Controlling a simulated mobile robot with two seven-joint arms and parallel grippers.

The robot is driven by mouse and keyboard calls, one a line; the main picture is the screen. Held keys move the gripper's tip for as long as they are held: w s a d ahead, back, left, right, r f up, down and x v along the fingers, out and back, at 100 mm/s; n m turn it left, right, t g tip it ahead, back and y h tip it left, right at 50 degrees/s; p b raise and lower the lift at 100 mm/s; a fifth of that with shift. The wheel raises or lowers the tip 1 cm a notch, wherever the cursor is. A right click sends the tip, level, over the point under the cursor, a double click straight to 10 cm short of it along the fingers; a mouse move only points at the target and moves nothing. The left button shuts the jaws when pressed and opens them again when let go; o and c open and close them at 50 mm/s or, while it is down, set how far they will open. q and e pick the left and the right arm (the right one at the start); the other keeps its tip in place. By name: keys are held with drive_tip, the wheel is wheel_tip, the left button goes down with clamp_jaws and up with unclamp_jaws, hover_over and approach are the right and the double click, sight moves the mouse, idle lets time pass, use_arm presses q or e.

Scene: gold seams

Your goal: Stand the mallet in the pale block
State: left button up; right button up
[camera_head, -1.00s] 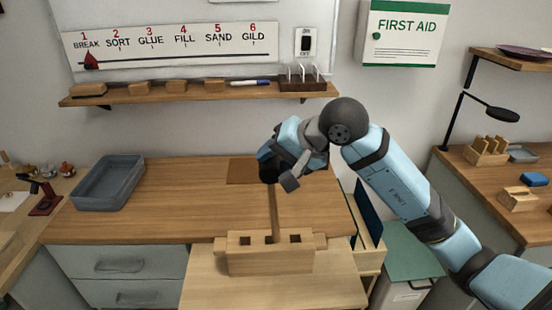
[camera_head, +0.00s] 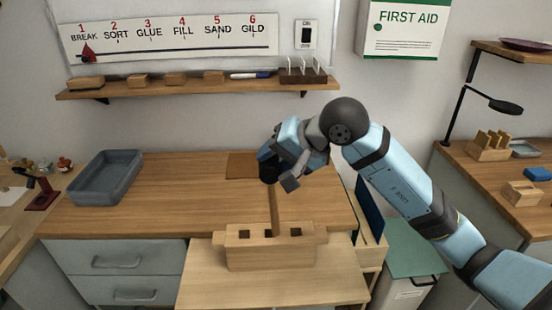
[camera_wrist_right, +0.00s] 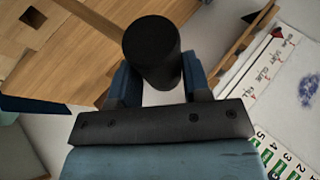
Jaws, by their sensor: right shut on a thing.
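The mallet has a black cylindrical head (camera_head: 267,172) and a long wooden handle (camera_head: 274,210). My right gripper (camera_head: 280,177) is shut on the mallet at its head and holds it nearly upright, head up. In the right wrist view the black head (camera_wrist_right: 152,50) sits between the fingers (camera_wrist_right: 155,85). The pale block (camera_head: 270,258) stands below, with square holes in its top. The handle's lower end meets the top of the block near the middle hole; I cannot tell how far it is inside. My left gripper is not in view.
The block stands on a light wooden surface (camera_head: 210,290) in front of the brown bench (camera_head: 170,195). A grey tray (camera_head: 105,178) is at the bench's left. A shelf (camera_head: 200,88) with small wooden blocks runs along the wall. Bench space left of the mallet is clear.

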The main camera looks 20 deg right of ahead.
use_arm(q)
drive_tip(key=shift+b, duration=0.4)
use_arm(e)
drive_tip(key=shift+f, duration=0.45)
use_arm(q)
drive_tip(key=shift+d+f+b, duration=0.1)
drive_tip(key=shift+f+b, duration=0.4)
drive_tip(key=shift+b, duration=0.25)
use_arm(e)
drive_tip(key=shift+f, duration=0.7)
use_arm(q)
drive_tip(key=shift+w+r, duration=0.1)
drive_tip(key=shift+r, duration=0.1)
use_arm(e)
drive_tip(key=shift+f, duration=0.15)
drive_tip(key=o, duration=1.1)
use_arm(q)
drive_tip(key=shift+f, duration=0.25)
use_arm(e)
drive_tip(key=shift+o, duration=0.2)
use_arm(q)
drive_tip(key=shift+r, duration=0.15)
